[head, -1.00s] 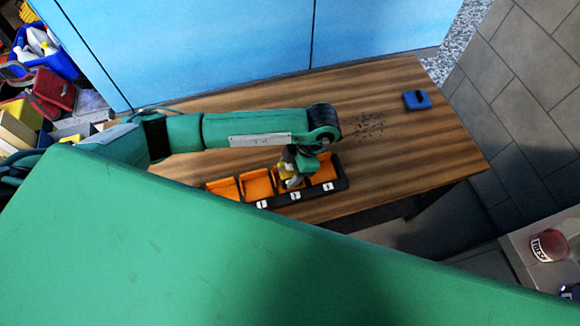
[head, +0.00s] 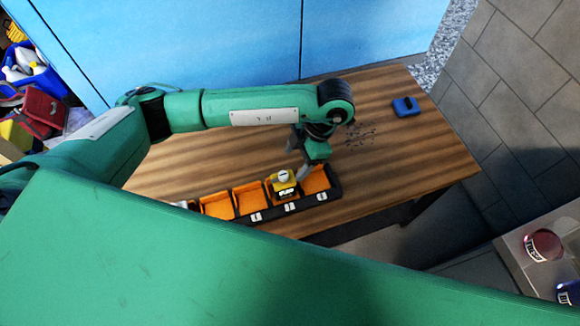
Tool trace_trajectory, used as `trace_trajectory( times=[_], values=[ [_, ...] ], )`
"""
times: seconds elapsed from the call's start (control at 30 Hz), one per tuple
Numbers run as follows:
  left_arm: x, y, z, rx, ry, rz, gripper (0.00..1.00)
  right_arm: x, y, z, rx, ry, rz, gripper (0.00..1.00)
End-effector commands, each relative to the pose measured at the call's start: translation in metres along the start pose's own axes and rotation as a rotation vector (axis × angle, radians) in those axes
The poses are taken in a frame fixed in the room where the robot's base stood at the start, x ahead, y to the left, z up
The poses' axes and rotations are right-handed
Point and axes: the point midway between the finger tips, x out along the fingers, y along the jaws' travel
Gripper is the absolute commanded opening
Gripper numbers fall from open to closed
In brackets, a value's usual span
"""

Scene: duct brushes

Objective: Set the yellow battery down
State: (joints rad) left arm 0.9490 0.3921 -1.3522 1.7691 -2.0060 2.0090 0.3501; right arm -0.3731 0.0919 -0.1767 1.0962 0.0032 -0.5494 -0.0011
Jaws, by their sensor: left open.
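The yellow battery (head: 284,187), with a pale top and a dark label, sits upright in an orange bin of the black bin rack (head: 261,215). That bin is the second from the right. My left gripper (head: 304,170) is open and empty, just above and behind the battery, apart from it as far as I can see. Its fingers are small and partly hidden under the wrist. My right gripper is not in view.
The other orange bins, such as the rightmost one (head: 315,180), look empty; the left end of the rack is hidden by my green body. Dark debris (head: 360,134) and a blue block-like thing (head: 405,106) lie on the wooden table (head: 425,150).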

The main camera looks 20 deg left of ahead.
Motion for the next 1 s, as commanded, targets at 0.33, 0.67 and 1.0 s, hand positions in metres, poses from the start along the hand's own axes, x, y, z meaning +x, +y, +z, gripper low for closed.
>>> trace_trajectory(
  times=[0.33,0.67,1.0],
  values=[
    [-0.022,0.0,0.0,0.0,0.0,0.0,0.65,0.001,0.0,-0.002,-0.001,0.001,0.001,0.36],
    [-0.022,0.0,0.0,0.0,0.0,0.0,0.65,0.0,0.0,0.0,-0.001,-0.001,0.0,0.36],
    [-0.022,0.0,0.0,0.001,0.0,0.0,0.65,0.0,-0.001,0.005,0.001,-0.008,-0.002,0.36]
  ],
)
